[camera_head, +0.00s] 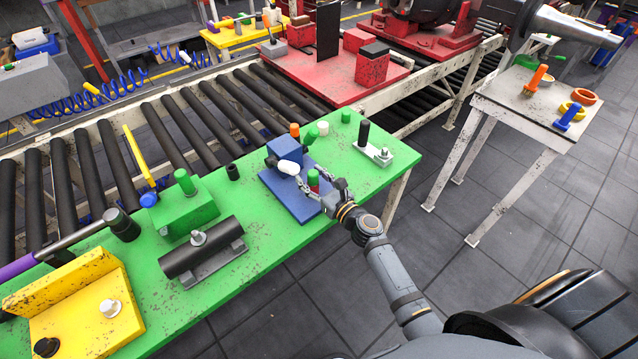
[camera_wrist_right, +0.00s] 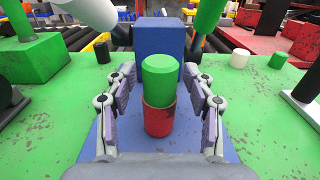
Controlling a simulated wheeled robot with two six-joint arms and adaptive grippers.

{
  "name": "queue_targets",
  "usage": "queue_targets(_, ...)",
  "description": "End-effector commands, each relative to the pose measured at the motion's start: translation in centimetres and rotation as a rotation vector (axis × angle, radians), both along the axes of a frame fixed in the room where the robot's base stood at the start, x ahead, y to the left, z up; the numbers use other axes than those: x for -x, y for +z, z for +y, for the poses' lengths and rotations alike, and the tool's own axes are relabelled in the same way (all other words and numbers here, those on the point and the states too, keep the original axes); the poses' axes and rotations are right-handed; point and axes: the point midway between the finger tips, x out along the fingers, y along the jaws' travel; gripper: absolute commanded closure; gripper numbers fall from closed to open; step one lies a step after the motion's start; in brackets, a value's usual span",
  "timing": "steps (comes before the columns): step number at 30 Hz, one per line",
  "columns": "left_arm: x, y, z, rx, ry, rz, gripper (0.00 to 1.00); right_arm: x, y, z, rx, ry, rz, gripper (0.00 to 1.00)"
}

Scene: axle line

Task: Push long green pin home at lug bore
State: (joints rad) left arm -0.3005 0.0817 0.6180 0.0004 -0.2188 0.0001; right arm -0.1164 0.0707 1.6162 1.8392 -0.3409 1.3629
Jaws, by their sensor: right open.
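The green pin (camera_head: 313,177) stands upright in the red lug (camera_head: 314,189) on a blue base plate (camera_head: 287,196). In the right wrist view, a good length of the green pin (camera_wrist_right: 160,78) shows above the rim of the red lug (camera_wrist_right: 158,119). My right gripper (camera_head: 309,187) is open, and in the wrist view its fingers (camera_wrist_right: 161,85) stand on either side of the pin, with gaps to it. The pin's lower end is hidden inside the lug. My left gripper is not in view.
A blue block (camera_wrist_right: 159,38) rises behind the lug, with a white rounded part (camera_head: 289,167) beside it. A green block (camera_head: 183,212) and a dark cylinder on a cradle (camera_head: 203,247) stand left. A black pin on a white plate (camera_head: 363,134) stands right.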

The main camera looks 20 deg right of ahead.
Motion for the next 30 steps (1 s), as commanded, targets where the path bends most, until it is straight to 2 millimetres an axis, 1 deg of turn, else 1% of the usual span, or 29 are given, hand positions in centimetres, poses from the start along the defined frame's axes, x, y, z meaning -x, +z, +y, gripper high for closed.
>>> queue_targets(5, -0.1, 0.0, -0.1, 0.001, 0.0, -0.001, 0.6, 3.6, -0.2, -1.3, 0.004, 0.001, 0.004, 0.46)
queue_targets(9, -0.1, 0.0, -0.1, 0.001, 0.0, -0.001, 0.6, 7.1, -0.2, -2.4, 0.004, 0.003, 0.004, 0.46)
queue_targets(11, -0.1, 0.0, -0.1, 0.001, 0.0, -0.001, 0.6, 8.4, -0.1, -2.9, 0.003, 0.003, 0.004, 0.46)
queue_targets(13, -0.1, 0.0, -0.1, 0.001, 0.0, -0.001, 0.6, 9.2, -0.1, -3.2, 0.003, 0.002, 0.002, 0.46)
queue_targets(16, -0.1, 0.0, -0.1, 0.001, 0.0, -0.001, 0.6, 10.2, 0.0, -3.5, 0.003, 0.002, 0.0, 0.46)
queue_targets(19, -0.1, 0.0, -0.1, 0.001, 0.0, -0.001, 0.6, 10.6, 0.0, -3.7, 0.002, 0.001, -0.001, 0.46)
queue_targets(30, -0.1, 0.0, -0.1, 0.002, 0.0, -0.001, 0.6, 10.7, 0.1, -3.8, 0.001, 0.0, 0.0, 0.46)
